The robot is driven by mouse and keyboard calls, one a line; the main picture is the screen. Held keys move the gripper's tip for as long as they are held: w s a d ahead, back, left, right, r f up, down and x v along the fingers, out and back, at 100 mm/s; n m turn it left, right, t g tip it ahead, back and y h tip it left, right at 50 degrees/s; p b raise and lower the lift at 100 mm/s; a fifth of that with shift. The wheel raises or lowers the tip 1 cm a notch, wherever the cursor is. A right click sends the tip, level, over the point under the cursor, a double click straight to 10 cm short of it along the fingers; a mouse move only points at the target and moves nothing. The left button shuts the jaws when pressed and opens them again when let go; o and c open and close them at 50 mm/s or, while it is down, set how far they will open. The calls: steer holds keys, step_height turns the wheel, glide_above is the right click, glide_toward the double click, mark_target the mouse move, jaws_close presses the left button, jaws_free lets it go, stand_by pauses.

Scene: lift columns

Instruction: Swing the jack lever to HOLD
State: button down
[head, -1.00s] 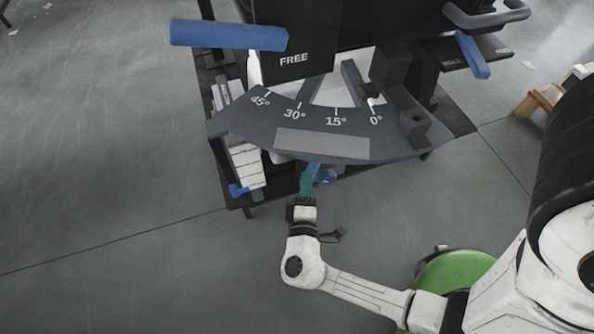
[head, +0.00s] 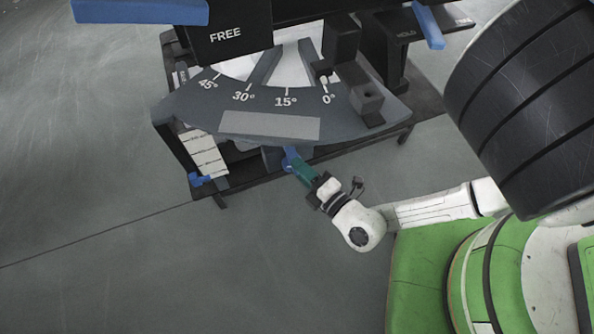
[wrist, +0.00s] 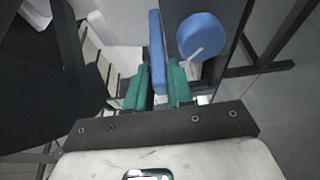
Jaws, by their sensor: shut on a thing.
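My gripper (head: 295,163) has teal fingers and is shut on a blue bar (head: 288,154) under the front edge of the dark angle plate. In the wrist view the blue bar (wrist: 157,50) stands between the fingertips (wrist: 158,88). A round blue knob (wrist: 202,35) is just right of it. A blue handle (head: 429,24) at the upper right lies between small labels HOLD (head: 406,33) and FREE (head: 463,20). I cannot tell from the frames which blue part is the jack lever.
The angle plate (head: 190,112) is marked 45°, 30°, 15° and 0°. A black box (head: 227,50) reads FREE, with a thick blue bar (head: 140,11) at its left. White slats (head: 208,155) show on the black stand. The floor in front is clear.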

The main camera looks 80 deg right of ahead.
steer(key=shift+s+d+n+t+y, duration=0.15)
steer(key=shift+s+n+t+y, duration=0.15)
steer(key=shift+y, duration=0.1)
steer(key=c, duration=1.1)
jaws_free()
